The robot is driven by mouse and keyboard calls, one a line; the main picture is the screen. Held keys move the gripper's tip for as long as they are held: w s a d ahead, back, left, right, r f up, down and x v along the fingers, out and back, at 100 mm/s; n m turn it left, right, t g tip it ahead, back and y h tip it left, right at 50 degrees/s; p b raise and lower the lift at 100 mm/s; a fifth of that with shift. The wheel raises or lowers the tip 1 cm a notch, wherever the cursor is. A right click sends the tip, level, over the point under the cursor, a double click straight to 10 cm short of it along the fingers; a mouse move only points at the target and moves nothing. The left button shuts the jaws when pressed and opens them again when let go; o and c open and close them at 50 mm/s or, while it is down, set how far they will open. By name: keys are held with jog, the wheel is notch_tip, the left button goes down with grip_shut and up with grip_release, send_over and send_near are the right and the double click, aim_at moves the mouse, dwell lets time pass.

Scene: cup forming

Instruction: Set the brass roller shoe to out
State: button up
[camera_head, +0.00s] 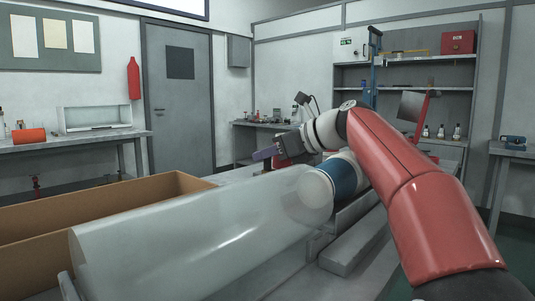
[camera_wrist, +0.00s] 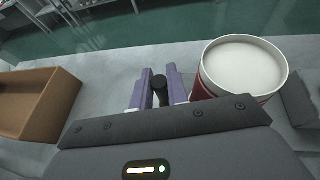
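No brass-coloured part is visible in either view, and what the knob is attached to is hidden by my gripper body.
A round container with a white top and red side (camera_wrist: 244,65) stands close to the right finger. An open brown box (camera_head: 100,203) lies left of the cylinder and shows in the wrist view (camera_wrist: 38,100). A blue-banded drum (camera_head: 347,176) sits beyond the cylinder.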

grip_shut()
jog(key=shift+s+a, duration=1)
jog(key=shift+o, duration=1.5)
grip_release()
jog(key=shift+s, duration=0.1)
jog(key=v, duration=0.7)
jog(key=shift+s+d+r, duration=0.1)
jog(key=shift+s+d, duration=0.05)
jog(key=shift+d, duration=0.15)
